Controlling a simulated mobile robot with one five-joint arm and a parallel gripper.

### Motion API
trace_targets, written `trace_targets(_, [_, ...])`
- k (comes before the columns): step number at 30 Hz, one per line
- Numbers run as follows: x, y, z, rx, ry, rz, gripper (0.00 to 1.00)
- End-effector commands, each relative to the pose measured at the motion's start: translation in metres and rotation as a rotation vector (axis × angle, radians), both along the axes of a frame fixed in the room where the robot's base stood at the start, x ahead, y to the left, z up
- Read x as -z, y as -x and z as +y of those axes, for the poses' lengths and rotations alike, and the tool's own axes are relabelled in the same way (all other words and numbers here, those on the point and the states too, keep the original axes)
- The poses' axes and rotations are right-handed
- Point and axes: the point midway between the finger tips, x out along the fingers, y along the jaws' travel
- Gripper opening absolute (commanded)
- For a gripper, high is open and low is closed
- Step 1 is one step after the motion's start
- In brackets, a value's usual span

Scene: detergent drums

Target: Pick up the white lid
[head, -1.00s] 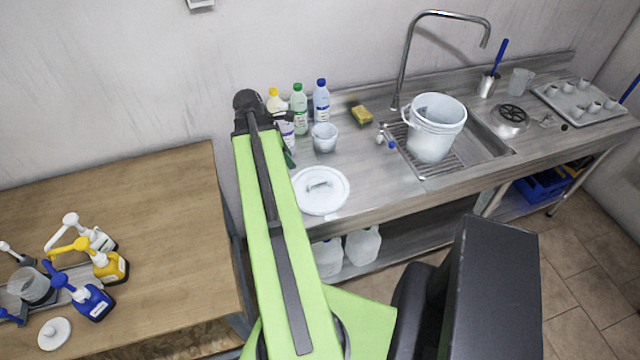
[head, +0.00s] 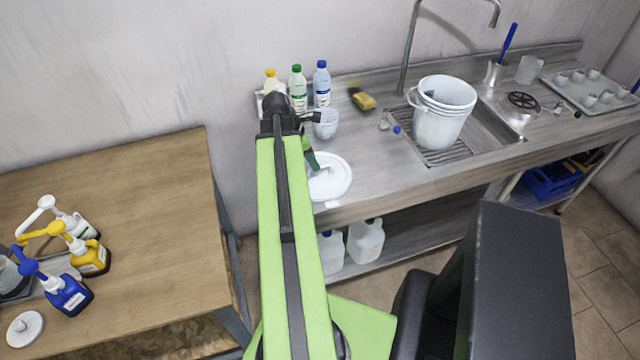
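A round white lid (head: 335,181) with a raised handle lies on the left end of the steel counter, near its front edge. My green arm covers its left side. My gripper (head: 309,150) is at the arm's far end, beside and above the lid's back left part. Its fingers are small and mostly hidden by the arm, so I cannot tell whether they are open. A second, smaller white lid (head: 25,329) with a knob lies on the wooden table at the lower left.
A white cup (head: 325,124) stands just behind the lid. Several bottles (head: 322,84) stand behind it by the wall. A yellow sponge (head: 363,101) lies to the right. A white bucket (head: 440,125) stands in the sink. Pump bottles (head: 92,257) stand on the wooden table (head: 150,210).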

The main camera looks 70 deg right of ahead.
Motion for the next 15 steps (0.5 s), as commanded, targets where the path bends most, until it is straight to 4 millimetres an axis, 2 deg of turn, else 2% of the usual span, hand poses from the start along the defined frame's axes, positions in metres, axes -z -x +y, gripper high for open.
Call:
trace_targets(5, [0.005, 0.002, -0.002, 0.001, 0.0, 0.0, 0.37])
trace_targets(12, [0.043, 0.017, -0.013, 0.002, 0.0, 0.0, 0.37])
trace_targets(15, [0.049, 0.02, -0.015, 0.002, 0.0, 0.0, 0.37])
